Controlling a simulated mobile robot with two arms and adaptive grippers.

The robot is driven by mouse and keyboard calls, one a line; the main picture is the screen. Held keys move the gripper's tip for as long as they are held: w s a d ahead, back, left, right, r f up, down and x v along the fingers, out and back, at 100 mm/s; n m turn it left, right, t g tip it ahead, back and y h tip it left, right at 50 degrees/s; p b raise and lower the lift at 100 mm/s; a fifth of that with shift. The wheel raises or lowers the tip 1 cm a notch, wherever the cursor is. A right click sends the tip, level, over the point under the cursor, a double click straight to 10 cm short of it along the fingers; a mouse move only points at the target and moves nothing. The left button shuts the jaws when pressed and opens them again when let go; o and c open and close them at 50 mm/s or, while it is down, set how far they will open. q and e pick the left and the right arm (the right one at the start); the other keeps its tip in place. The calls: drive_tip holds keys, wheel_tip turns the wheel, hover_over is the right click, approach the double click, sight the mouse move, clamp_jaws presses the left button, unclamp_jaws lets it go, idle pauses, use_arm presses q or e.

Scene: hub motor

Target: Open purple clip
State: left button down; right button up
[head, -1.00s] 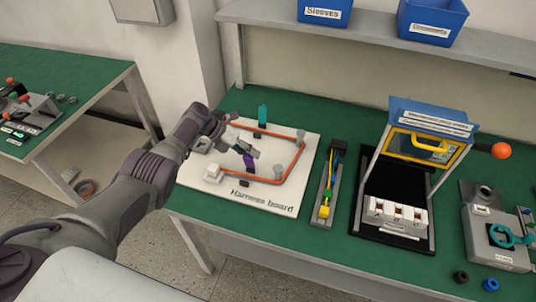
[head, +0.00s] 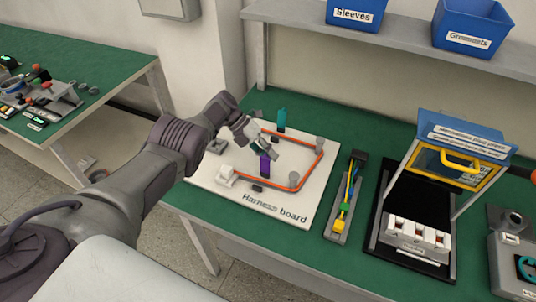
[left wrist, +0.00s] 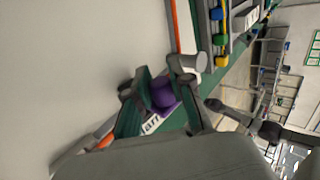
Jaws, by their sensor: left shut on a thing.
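The purple clip (head: 265,165) stands upright on the white harness board (head: 225,192), beside the orange cable (head: 290,188). My left gripper (head: 266,147) reaches over the board from the left, with its fingers at the top of the clip. In the left wrist view, the purple clip (left wrist: 163,94) lies between the two fingers of my left gripper (left wrist: 160,84), which is shut on it. The fingers and palm hide part of the clip, so whether it is open cannot be told. My right gripper is not in view.
A teal clip (head: 281,120) stands at the back of the board. Grey posts (head: 293,180) hold the cable's corners. A grey tray with coloured wires (head: 346,205) and a test fixture (head: 415,240) stand to the right. Blue bins (head: 357,14) sit on the shelf above.

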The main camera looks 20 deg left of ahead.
use_arm(q)
drive_tip(key=shift+d+f, duration=0.1)
drive_tip(key=c, duration=1)
unclamp_jaws()
drive_tip(key=shift+a+r, duration=0.3)
drive_tip(key=shift+a, duration=0.05)
drive_tip(key=v, duration=1.1)
drive_tip(key=shift+r, duration=0.1)
